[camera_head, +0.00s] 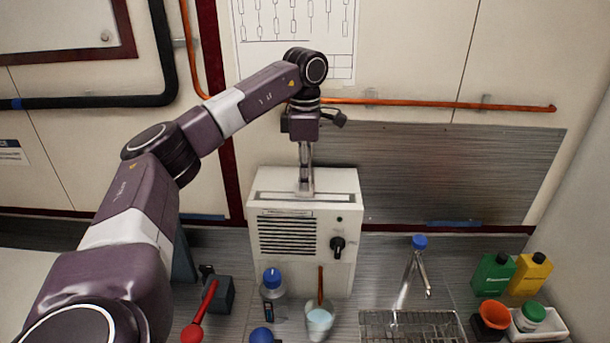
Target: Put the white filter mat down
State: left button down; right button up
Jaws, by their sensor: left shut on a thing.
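My left gripper (306,184) points down at the top of a white box-shaped unit (345,200) against the back wall. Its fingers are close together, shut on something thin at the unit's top. The white filter mat cannot be told apart from the white casing there; what shows between the fingertips is too small to make out. The unit's front has a dark vent grille (287,235) and a black rotary knob (338,244). My right gripper is out of view.
In front of the unit stand a blue-capped bottle (272,284) and a beaker (319,320). An orange pipe (450,105) runs along the wall.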

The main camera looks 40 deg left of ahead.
pick_arm(q)
jog(key=c, duration=1.9)
grip_release()
jog(key=shift+c, duration=0.2)
jog(key=shift+r, duration=0.1)
notch_tip(320, 180, up, 13)
jog(key=shift+r, duration=0.1)
